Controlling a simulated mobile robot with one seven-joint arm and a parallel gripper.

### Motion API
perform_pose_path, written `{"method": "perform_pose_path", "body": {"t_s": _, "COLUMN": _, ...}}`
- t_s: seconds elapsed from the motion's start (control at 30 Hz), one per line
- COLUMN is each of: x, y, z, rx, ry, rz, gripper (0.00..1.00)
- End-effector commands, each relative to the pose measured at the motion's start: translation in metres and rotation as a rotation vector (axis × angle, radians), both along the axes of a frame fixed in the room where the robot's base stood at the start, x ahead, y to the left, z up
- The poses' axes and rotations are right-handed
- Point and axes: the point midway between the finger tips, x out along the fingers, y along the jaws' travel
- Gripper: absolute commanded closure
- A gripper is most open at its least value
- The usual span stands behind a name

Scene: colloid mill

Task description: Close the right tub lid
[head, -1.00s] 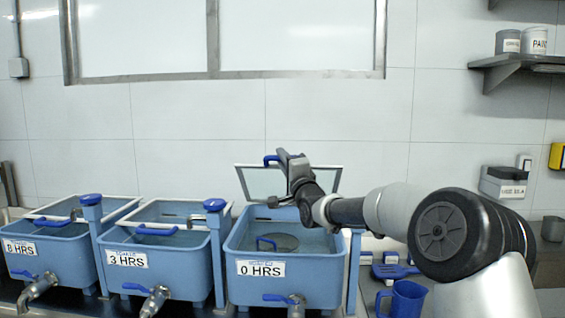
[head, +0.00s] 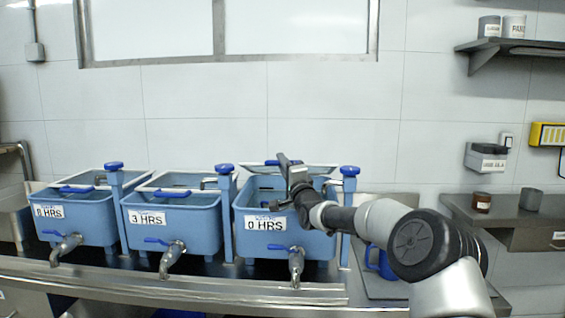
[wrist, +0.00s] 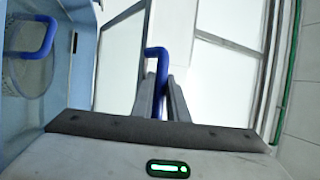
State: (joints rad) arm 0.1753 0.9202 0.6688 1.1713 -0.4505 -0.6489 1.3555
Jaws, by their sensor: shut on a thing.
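The right tub (head: 264,243) is blue, with a 0 HRS label and a tap at its front. Its glass lid (head: 318,168) stands part open, raised above the rim and seen nearly edge-on in the head view. My gripper (head: 284,160) is shut on the lid's blue handle (wrist: 156,54), which shows between the fingers (wrist: 163,98) in the wrist view. The wrist view also shows the lid's pale panel (wrist: 123,70), and at left the tub's inside with a blue loop handle (wrist: 38,42) over a mesh. My arm hides part of the tub's right side.
The 3 HRS tub (head: 190,235) and 8 HRS tub (head: 85,230) stand to the left with lids down. Blue-capped posts (head: 349,190) stand between and beside the tubs. A blue jug (head: 378,262) stands at right behind my arm. The wall is behind.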

Motion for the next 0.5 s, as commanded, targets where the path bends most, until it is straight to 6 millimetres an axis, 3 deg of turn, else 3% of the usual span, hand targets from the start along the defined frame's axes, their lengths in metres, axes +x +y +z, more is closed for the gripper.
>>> {"method": "perform_pose_path", "body": {"t_s": 0.37, "x": 0.0012, "y": -0.0003, "z": -0.0047, "rx": 0.0, "ry": 0.008, "rz": 0.0, "gripper": 1.0}}
{"method": "perform_pose_path", "body": {"t_s": 0.4, "x": 0.0012, "y": -0.0003, "z": -0.0048, "rx": 0.0, "ry": 0.008, "rz": 0.0, "gripper": 0.85}}
{"method": "perform_pose_path", "body": {"t_s": 0.5, "x": 0.0012, "y": -0.0004, "z": -0.0047, "rx": 0.0, "ry": 0.008, "rz": 0.0, "gripper": 0.68}}
